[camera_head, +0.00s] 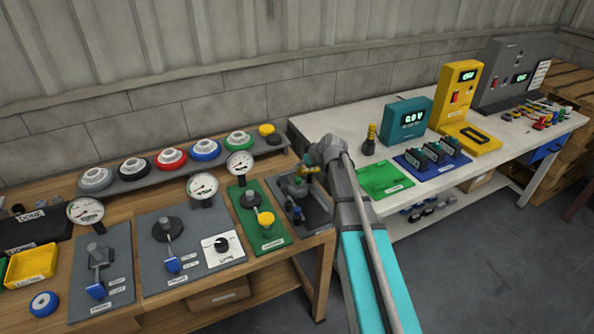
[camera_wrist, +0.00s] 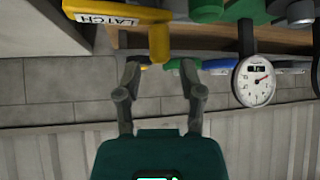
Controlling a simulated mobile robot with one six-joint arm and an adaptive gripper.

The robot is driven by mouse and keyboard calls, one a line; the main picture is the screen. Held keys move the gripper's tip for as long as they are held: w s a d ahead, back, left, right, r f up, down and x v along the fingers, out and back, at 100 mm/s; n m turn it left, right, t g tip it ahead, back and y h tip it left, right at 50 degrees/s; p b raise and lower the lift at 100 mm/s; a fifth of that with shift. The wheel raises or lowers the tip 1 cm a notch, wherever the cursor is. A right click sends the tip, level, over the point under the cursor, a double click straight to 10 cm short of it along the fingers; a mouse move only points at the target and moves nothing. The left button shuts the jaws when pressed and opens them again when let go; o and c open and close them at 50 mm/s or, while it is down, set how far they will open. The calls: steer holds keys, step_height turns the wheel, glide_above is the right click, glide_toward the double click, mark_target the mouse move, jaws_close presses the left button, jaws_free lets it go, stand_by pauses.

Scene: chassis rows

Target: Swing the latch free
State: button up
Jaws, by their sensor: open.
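The yellow latch (camera_wrist: 115,12), a bar with a white "LATCH" label, lies across the upper left of the wrist view. Its bent end (camera_wrist: 159,42) points toward the gap between my fingertips. My gripper (camera_wrist: 160,68) is open, with one finger on each side of that end; I cannot tell whether either touches it. My arm hides part of this area.
A gauge (camera_wrist: 255,81) hangs to the right in the wrist view. The green panel with a yellow knob (camera_head: 262,230) is left of the fixture. The white table (camera_head: 480,170) to the right holds a green mat (camera_head: 384,179) and meters. A shelf of coloured knobs runs behind.

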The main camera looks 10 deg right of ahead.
steer(key=shift+b+x, duration=1.25)
steer(key=shift+x, duration=0.95)
jaws_close()
